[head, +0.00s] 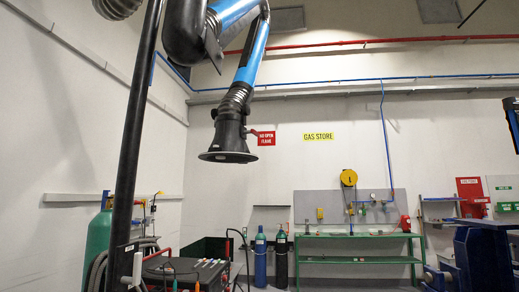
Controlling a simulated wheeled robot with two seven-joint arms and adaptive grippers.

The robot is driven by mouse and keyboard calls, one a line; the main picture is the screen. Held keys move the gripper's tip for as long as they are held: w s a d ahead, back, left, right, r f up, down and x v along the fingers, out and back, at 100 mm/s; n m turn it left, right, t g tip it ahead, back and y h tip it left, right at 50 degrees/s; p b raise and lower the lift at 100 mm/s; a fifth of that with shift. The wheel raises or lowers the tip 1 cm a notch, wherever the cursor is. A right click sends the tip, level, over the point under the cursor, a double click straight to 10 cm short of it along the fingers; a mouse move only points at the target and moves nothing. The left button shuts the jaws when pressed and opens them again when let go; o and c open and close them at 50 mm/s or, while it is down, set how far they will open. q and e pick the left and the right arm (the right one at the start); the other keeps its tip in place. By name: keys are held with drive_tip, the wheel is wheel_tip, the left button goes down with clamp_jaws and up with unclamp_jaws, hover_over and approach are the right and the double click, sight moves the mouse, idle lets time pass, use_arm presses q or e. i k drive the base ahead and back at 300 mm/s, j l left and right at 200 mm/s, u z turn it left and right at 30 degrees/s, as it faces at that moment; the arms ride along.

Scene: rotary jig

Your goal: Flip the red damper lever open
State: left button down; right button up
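A fume extraction arm with a blue tube (252,52) hangs down from the top of the view. It ends in a black round hood (228,148) with a flared rim. A small red piece, which looks like the damper lever (252,132), sticks out on the right side of the hood's neck. It overlaps the left edge of a red sign on the wall behind, so its exact angle is hard to tell. Neither of my grippers is in view, and nothing is seen touching the lever.
A black upright pole (129,150) stands left of the hood. Below are a dark cart (185,268) with tools, a green cylinder (98,245), and blue and dark gas cylinders (260,258). A green bench (355,237) stands at the back wall. The air around the hood looks clear.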

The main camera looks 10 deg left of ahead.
sight(252, 131)
drive_tip(key=i, duration=0.8)
drive_tip(key=i+z, duration=0.15)
drive_tip(key=i, duration=0.35)
drive_tip(key=i+j+z, duration=0.15)
drive_tip(key=i, duration=0.35)
drive_tip(key=i+j+z, duration=0.2)
drive_tip(key=i, duration=0.3)
